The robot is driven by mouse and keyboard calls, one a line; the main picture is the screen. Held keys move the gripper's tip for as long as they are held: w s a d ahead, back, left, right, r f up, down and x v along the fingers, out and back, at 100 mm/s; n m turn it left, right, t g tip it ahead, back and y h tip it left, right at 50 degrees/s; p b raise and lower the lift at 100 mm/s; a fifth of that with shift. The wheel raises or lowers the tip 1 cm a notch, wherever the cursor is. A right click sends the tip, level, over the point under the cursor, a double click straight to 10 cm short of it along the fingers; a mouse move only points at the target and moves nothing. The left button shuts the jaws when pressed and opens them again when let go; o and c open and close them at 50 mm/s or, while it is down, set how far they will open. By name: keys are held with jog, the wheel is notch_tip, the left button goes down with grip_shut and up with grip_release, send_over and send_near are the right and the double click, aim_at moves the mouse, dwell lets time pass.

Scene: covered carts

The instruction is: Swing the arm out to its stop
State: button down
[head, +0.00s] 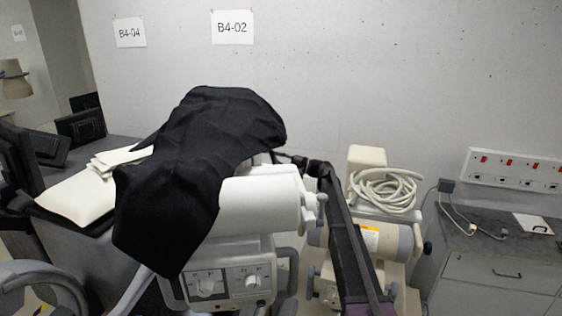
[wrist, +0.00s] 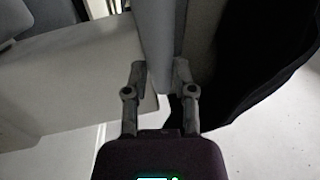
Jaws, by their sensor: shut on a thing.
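In the wrist view my gripper (wrist: 160,72) is shut on a pale grey bar (wrist: 150,35), which looks like part of the arm to be swung. A finger lies on each side of the bar. In the head view a cart unit with a white cylinder (head: 262,205) and a panel with dials (head: 228,285) stands in the middle. A black cloth (head: 195,150) drapes over its top and left side and hides most of what is under it. My arm reaches behind the cylinder, so the grip is hidden there. How far the bar is swung cannot be told.
Another machine (head: 400,240) with a coiled pale hose (head: 385,190) stands close to the right of my arm. A grey cabinet (head: 495,270) is at the far right. Papers (head: 85,200) lie on a dark surface at left. The wall (head: 380,80) is behind.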

jog(key=shift+a+r+g, duration=0.1)
jog(key=shift+g, duration=0.2)
jog(key=c, duration=0.7)
grip_release()
jog(key=shift+o, duration=1.3)
jog(key=shift+s+a+r, duration=0.1)
jog(key=shift+s+r, duration=0.05)
jog(key=shift+s, duration=0.05)
jog(key=shift+w, duration=0.1)
